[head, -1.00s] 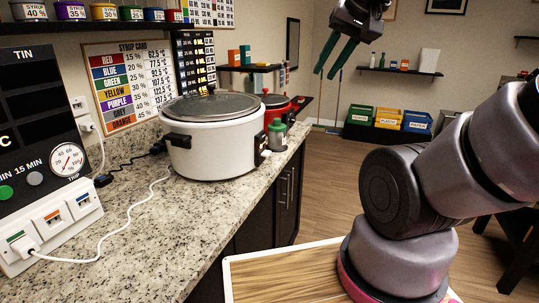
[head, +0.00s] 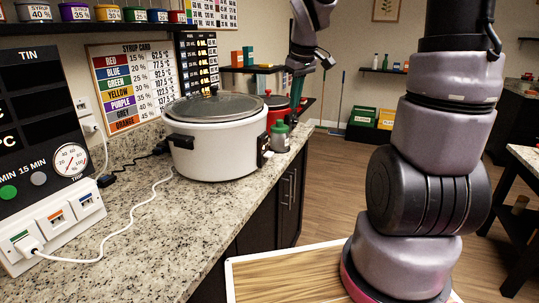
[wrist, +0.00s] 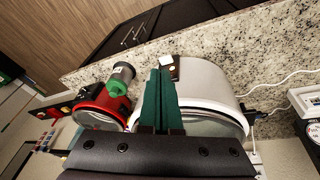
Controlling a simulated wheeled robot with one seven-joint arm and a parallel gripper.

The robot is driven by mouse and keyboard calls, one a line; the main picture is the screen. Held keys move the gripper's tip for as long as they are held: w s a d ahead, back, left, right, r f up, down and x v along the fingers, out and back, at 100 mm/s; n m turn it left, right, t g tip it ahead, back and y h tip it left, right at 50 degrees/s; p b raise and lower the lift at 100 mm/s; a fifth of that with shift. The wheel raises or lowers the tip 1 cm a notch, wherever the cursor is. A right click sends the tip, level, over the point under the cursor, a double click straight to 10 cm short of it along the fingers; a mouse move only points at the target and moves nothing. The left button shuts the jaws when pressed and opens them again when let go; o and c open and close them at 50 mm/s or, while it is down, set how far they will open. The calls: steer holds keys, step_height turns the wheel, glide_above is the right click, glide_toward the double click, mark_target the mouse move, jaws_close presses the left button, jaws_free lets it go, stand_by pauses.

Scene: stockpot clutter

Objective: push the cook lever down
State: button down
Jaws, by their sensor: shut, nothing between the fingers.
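The white cooker (head: 215,150) with a glass lid stands on the granite counter; it also shows in the wrist view (wrist: 212,88). On its front is a small dark panel (head: 262,150) with a pale tab beside it, likely the cook lever (head: 267,154). In the wrist view the pale tab (wrist: 166,61) shows just beyond my fingertips. My gripper (wrist: 160,72) has green fingers, shut and empty. In the head view my gripper (head: 296,104) points down, right of the cooker, above and behind the green-lidded jar. I cannot tell whether it touches anything.
A grey jar with a green lid (head: 280,135) stands right of the white cooker. A red cooker (head: 277,102) stands behind it. A white cable (head: 130,210) runs across the counter (head: 150,255) to a switched socket strip (head: 55,235).

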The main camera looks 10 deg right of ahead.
mark_target(272, 154)
steer(key=w+a+f+n+g+y, duration=0.1)
steer(key=w+a+f+n, duration=0.2)
steer(key=w+f+n, duration=0.2)
steer(key=w+f, duration=0.3)
steer(key=f, duration=0.3)
steer(key=shift+w+f+n+g+y, duration=0.25)
steer(key=shift+w+n+g+y, duration=0.05)
steer(key=shift+w+y, duration=0.1)
steer(key=shift+x, duration=3.45)
steer(key=shift+f, duration=0.1)
steer(key=shift+x, duration=0.9)
steer(key=s+d, duration=0.1)
steer(key=s+d+r, duration=0.1)
steer(key=shift+d, duration=0.4)
